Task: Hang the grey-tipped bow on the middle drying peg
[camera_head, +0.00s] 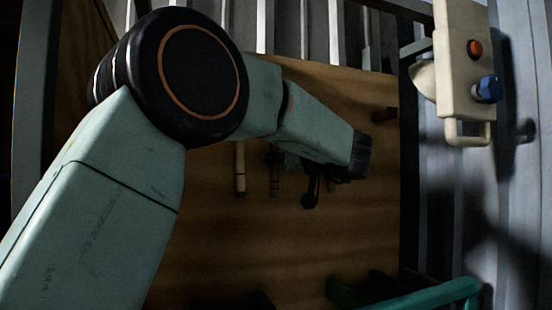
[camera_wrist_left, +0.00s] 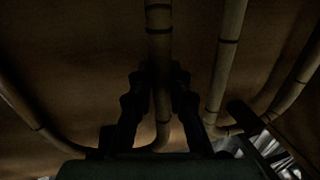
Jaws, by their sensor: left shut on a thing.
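My left gripper (camera_head: 304,178) is over the wooden board, partly hidden by my own forearm. In the left wrist view my gripper (camera_wrist_left: 160,88) has its two dark fingers closed around one limb of a curved rattan bow (camera_wrist_left: 160,50). Dark bands ring this limb, and it bends to the left below the fingers. A second rattan limb (camera_wrist_left: 227,60) stands just right of the gripper, apart from it. No grey tip shows, so I cannot tell the bows apart by tip. My right gripper is not in view.
The brown wooden board (camera_head: 215,235) fills the middle. A pale rattan piece (camera_head: 240,172) shows below my arm. A cream control box (camera_head: 463,70) with a red button and blue knob hangs at the upper right. A teal tube (camera_head: 430,294) lies at the lower right.

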